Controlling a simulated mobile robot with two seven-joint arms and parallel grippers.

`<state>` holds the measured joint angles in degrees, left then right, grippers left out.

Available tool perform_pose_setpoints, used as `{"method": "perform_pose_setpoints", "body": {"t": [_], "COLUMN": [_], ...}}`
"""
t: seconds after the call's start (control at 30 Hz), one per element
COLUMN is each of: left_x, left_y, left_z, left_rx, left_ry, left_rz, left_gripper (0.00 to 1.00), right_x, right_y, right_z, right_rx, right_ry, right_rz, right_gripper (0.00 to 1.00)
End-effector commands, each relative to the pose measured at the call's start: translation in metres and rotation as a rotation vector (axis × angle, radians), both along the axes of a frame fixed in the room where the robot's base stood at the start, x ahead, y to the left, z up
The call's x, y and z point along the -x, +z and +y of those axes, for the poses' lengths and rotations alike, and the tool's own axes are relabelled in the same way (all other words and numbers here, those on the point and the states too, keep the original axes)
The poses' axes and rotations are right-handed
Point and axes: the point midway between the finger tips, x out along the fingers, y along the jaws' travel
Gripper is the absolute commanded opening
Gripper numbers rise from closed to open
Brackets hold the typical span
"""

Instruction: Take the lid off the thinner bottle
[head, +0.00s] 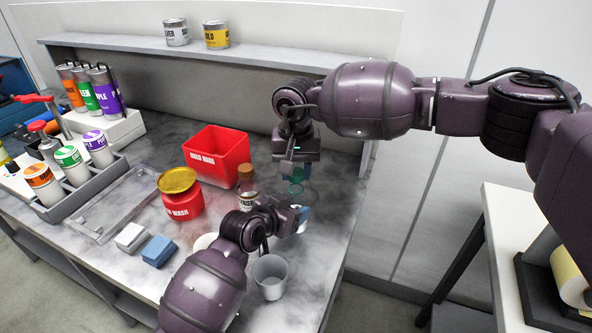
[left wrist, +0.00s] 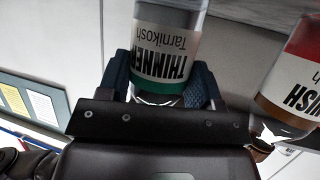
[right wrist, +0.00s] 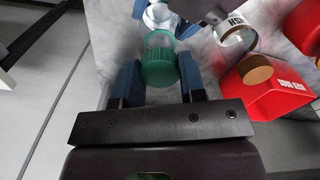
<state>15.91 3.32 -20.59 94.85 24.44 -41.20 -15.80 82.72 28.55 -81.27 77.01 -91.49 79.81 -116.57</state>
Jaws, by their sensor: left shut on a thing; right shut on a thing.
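The thinner bottle (left wrist: 165,45), clear with a white label and a green band, is between the fingers of my left gripper (left wrist: 160,85), which is shut on it. In the head view the bottle (head: 304,213) shows only as a small pale part beside my left gripper (head: 296,218). The green lid (right wrist: 159,67) is between the fingers of my right gripper (right wrist: 160,82), which is shut on it. The lid (head: 295,188) is just above the bottle in the head view. A clear part shows between lid and bottle; I cannot tell whether they touch.
A brown-capped varnish bottle (head: 246,187) stands close by on the left. A red bin (head: 216,152), a red can with a gold lid (head: 180,195) and a whitish cup (head: 270,276) are near. Blue (head: 159,250) and white blocks lie at the front.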

Motion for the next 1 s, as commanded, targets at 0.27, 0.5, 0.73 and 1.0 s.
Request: {"method": "perform_pose_setpoints", "body": {"t": [0.27,0.5,0.73,1.0], "left_x": [0.000,0.000,0.000,0.000], "left_y": [0.000,0.000,0.000,0.000], "left_z": [0.000,0.000,0.000,0.000], "left_rx": [-0.001,-0.001,-0.001,0.000], "left_ry": [0.000,0.000,0.000,0.000], "left_rz": [0.001,0.001,0.001,0.000], "left_gripper": [0.00,0.00,0.82,0.89], "right_x": [-0.001,0.000,0.000,0.000], "right_y": [0.030,0.037,0.037,0.037], "right_z": [0.000,0.000,0.000,0.000], "right_rx": [0.000,-0.001,-0.001,0.000], "right_ry": [0.000,0.000,0.000,0.000], "right_rz": [-0.003,0.000,0.000,-0.001], "right_gripper": [0.09,0.09,0.09,0.09]}}
